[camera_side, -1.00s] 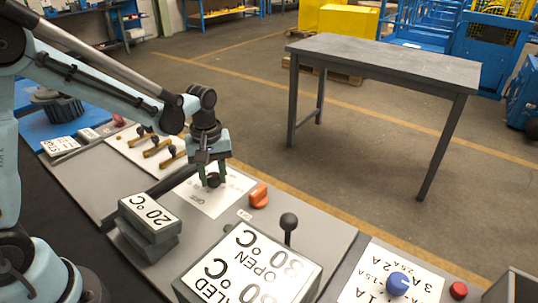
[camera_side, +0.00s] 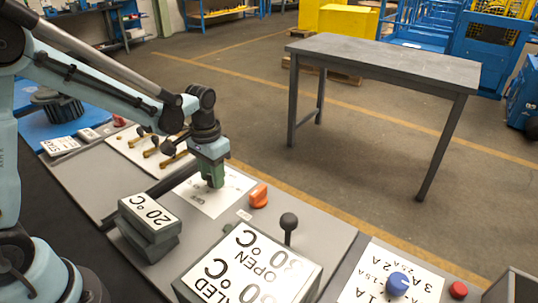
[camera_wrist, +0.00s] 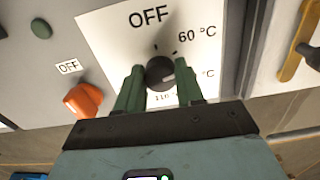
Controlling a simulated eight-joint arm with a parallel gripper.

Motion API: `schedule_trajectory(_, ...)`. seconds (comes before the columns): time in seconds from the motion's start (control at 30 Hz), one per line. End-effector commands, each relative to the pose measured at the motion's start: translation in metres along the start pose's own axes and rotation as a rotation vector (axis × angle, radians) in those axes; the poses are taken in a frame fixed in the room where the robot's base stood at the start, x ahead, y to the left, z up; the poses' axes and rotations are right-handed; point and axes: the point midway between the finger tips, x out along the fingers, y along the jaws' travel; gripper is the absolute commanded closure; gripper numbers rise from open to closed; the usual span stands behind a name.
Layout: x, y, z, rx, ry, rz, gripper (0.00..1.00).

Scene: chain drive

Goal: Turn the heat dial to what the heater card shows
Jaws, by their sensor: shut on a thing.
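The heat dial (camera_wrist: 160,72) is a black round knob on a white plate (camera_wrist: 110,35) marked OFF, 60 °C and further values partly hidden by a finger. My gripper (camera_wrist: 159,72) has its green fingers on either side of the knob and is shut on it. A pale mark shows on the knob's lower part; its exact setting is hard to read. In the side view my gripper (camera_side: 213,180) points down over the white plate (camera_side: 208,207) and hides the knob.
An orange switch (camera_side: 258,196) sits beside the plate, with its OFF label in the wrist view. A black ball-topped lever (camera_side: 288,222) stands near the large sign. Several brass-coloured levers (camera_side: 167,148) are on the other side. A blue knob (camera_side: 397,283) and red button (camera_side: 458,289) are farther right.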

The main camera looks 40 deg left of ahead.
Motion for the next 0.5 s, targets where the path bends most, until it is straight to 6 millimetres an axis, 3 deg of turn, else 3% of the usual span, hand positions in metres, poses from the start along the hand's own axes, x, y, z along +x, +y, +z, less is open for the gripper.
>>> schedule_trajectory(0.5,-0.0007,-0.0009,-0.0002,0.471,-0.001,0.001,0.94)
